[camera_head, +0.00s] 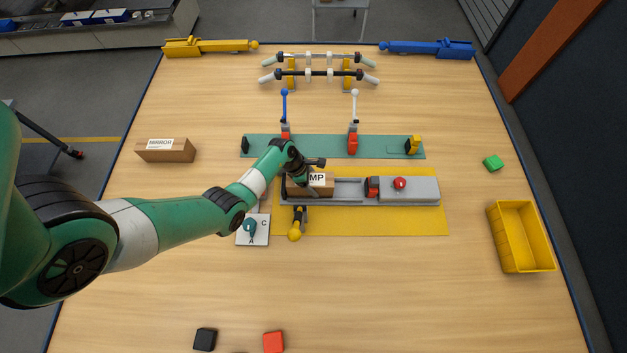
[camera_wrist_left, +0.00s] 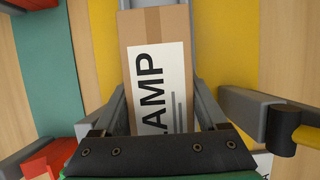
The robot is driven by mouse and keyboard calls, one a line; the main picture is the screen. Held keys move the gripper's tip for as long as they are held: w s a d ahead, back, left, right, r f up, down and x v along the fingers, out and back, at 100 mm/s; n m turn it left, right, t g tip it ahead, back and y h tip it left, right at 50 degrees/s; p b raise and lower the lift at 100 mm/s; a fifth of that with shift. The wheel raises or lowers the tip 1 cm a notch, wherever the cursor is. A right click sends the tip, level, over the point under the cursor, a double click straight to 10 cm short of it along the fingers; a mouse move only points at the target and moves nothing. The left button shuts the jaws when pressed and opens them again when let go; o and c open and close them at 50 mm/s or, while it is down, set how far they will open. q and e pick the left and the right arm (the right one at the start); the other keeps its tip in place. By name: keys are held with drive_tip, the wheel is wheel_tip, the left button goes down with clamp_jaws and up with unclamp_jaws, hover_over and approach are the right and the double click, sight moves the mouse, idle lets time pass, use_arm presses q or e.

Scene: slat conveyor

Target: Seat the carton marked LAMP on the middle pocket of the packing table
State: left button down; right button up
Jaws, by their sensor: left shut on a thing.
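The brown carton marked LAMP (camera_head: 323,181) is at the left end of a grey channel fixture (camera_head: 350,197) on a yellow mat; only "MP" of its label shows in the head view. In the left wrist view the carton (camera_wrist_left: 182,22) lies between the fingers with its white LAMP label facing the camera. My left gripper (camera_head: 304,182) is shut on it. Whether the carton rests in the channel or hangs just above it, I cannot tell. My right gripper is not in view. No pocket marked as middle can be made out.
The MIRROR carton (camera_head: 166,151) lies at left. Behind is a teal strip (camera_head: 320,147) with upright levers. A yellow bin (camera_head: 520,237) stands at right.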

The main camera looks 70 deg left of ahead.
use_arm(q)
unclamp_jaws()
drive_tip(key=p+v, duration=0.5)
drive_tip(key=v, duration=0.6)
drive_tip(key=shift+s+r, duration=0.15)
drive_tip(key=shift+r, duration=0.15)
idle(0.4)
